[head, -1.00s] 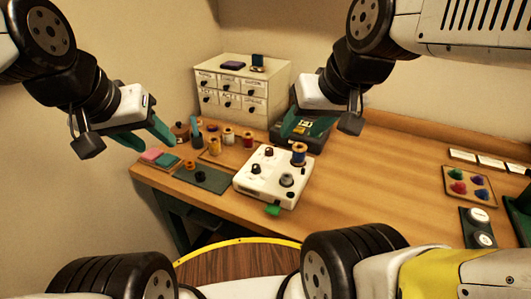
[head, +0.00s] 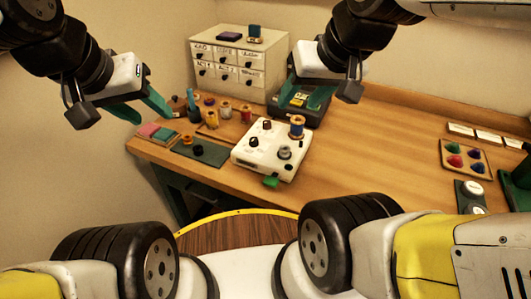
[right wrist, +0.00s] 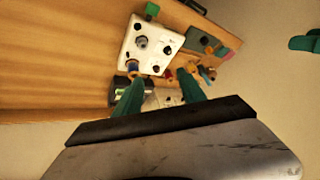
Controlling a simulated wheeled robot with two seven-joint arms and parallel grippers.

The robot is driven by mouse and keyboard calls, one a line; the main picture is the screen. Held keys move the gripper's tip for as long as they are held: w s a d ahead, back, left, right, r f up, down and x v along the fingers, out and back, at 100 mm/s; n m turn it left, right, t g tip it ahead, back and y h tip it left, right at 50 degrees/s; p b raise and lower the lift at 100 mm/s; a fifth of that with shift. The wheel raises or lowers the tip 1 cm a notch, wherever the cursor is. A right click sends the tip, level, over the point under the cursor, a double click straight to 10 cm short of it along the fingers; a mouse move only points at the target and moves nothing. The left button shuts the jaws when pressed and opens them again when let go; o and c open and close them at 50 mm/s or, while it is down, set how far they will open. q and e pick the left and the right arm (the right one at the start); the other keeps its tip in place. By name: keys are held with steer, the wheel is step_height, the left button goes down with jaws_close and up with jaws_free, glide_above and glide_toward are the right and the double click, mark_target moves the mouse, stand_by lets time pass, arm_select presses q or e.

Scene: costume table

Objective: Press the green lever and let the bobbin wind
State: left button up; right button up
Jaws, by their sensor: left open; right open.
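The white bobbin winder (head: 259,151) sits on the wooden table near its front edge, and it also shows in the right wrist view (right wrist: 145,45). The green lever (head: 271,182) sticks out at its front side. A spool of blue thread (head: 297,127) stands upright at its back right corner. A dark grey knob or bobbin (head: 285,153) is on its top at the right. My left gripper (head: 143,112) is open and empty, above and left of the table. My right gripper (head: 301,98) is open and empty, above the table behind the winder; its green fingers (right wrist: 160,98) show apart in the wrist view.
Several thread spools (head: 225,107) stand left of the winder beside a dark green mat (head: 208,152). A drawer cabinet (head: 236,62) stands at the back. A tray of coloured pieces (head: 466,157) lies at the right. The table between winder and tray is clear.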

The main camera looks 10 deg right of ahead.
steer(key=shift+c, duration=0.2)
jaws_close()
stand_by(1.7)
